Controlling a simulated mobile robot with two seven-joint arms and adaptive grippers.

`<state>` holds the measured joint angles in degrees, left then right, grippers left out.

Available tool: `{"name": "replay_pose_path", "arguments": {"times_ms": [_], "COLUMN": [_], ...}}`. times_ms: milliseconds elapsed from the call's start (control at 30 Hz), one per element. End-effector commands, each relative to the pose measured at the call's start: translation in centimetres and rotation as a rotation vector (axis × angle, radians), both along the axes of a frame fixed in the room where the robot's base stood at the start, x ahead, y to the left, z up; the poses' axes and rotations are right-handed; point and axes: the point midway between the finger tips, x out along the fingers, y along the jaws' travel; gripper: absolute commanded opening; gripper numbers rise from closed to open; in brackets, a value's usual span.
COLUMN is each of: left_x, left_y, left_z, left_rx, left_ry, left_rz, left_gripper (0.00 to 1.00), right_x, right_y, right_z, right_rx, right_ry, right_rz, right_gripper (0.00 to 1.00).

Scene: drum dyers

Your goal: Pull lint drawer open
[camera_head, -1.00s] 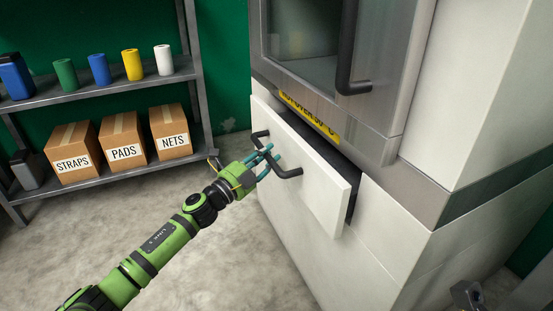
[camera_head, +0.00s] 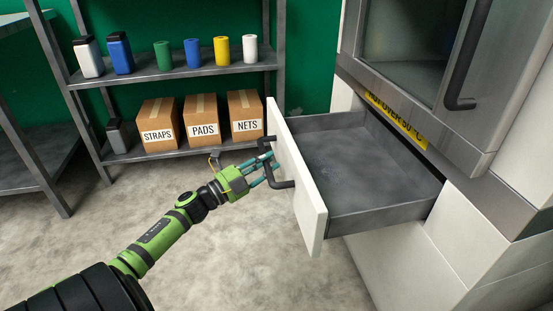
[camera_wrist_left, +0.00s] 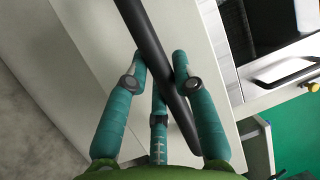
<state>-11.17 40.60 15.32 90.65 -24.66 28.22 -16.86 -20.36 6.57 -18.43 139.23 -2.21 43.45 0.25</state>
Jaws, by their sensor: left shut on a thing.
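The lint drawer (camera_head: 350,178) stands well out of the white machine. Its grey inside shows empty. Its white front panel (camera_head: 296,180) faces left and bears a black bar handle (camera_head: 280,184). My left gripper (camera_head: 264,170) is at the handle, with its teal fingers closed around the bar. In the left wrist view the fingers (camera_wrist_left: 160,85) lie on both sides of the black handle bar (camera_wrist_left: 162,62), in front of the white panel. My right gripper is not in view.
The machine's glass door with a black handle (camera_head: 466,55) is above the drawer, over a yellow warning label (camera_head: 398,122). A metal shelf (camera_head: 175,73) with bottles and labelled boxes stands behind. The concrete floor (camera_head: 220,255) left of the drawer is clear.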

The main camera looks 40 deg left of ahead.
Motion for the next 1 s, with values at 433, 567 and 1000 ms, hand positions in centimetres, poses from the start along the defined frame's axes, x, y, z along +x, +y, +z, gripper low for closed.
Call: {"name": "replay_pose_path", "arguments": {"times_ms": [433,567,1000], "left_x": [-0.2,-0.2,-2.2], "left_y": [0.0,0.1,0.6], "left_z": [-0.1,0.0,-0.5], "left_rx": [0.002,0.002,-0.001], "left_ry": [-0.001,-0.001,0.003], "left_rz": [-0.005,-0.004,-0.001], "left_gripper": [0.42,0.51,0.51], "right_x": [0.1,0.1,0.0], "right_y": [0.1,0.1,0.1], "right_z": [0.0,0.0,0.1], "right_rx": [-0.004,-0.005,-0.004], "right_ry": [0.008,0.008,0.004], "right_rz": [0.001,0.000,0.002], "right_gripper": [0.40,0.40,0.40]}}
